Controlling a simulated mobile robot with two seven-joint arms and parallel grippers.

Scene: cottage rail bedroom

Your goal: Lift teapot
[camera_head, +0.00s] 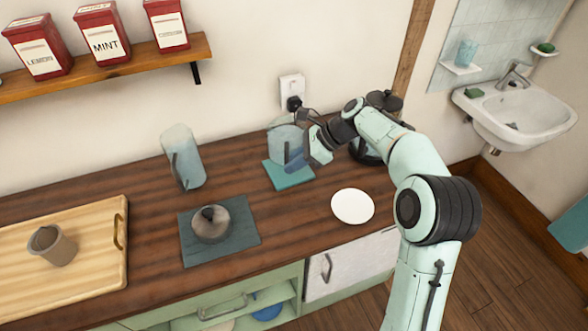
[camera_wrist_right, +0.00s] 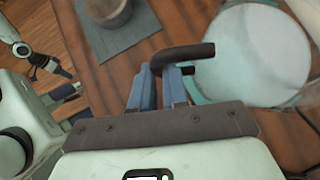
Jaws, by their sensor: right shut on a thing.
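The teapot (camera_head: 285,132) is a clear glass vessel with a dark handle. It appears upright over a teal mat (camera_head: 281,176) at the back of the wooden counter; I cannot tell whether it touches the mat. My right gripper (camera_head: 297,158) reaches it from the right in the head view. In the right wrist view, the blue fingers of my right gripper (camera_wrist_right: 166,82) are shut on the black handle (camera_wrist_right: 180,56), with the glass body (camera_wrist_right: 250,50) to the right. My left gripper does not show in the head view; parts of my body at the wrist view's left edge are unclear.
A grey lidded pot (camera_head: 210,225) sits on a dark mat (camera_head: 245,243). A glass jug (camera_head: 183,155), a white plate (camera_head: 352,206) and a cutting board (camera_head: 95,270) with a grey cup (camera_head: 54,247) share the counter. A dark object (camera_head: 384,101) stands behind my arm.

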